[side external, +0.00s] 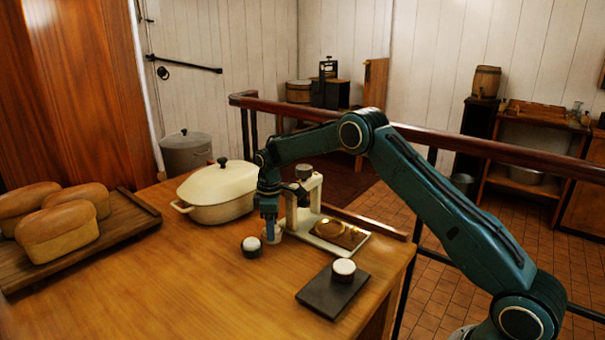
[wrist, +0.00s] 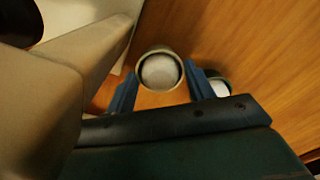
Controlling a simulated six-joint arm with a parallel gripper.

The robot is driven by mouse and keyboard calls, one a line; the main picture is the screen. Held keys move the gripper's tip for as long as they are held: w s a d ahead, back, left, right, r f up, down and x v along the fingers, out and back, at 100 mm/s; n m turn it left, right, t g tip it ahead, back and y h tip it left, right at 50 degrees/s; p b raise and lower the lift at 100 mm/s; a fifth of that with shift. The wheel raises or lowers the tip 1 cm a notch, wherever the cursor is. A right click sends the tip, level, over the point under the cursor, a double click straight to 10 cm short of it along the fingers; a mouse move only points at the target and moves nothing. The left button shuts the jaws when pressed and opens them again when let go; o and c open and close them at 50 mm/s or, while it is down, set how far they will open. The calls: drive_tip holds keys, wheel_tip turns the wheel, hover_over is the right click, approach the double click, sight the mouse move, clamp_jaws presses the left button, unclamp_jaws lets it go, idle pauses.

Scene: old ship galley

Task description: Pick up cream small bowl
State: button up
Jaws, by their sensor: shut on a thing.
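The cream small bowl (wrist: 160,72) shows round and pale-rimmed, with a whitish inside, between the two blue fingers of my gripper (wrist: 161,88) in the wrist view. My gripper is shut on it. In the side view my gripper (side external: 270,231) points down at the table, and only a pale part of the bowl (side external: 278,235) shows beside the fingers. I cannot tell whether the bowl touches the table. A dark round container with a white top (side external: 251,247) stands just to the left; it also shows beside the right finger in the wrist view (wrist: 221,88).
A cream scale-like device (side external: 303,205) stands close on the right, with brass pieces on its base. A lidded cream pot (side external: 220,193) is behind left. A dark slab (side external: 318,291) bears another white-topped container (side external: 344,269). Bread loaves (side external: 58,234) lie left. The front table (side external: 170,300) is clear.

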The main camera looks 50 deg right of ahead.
drive_tip(key=shift+r, duration=0.15)
wheel_tip(320, 180, up, 20)
idle(0.7)
idle(0.6)
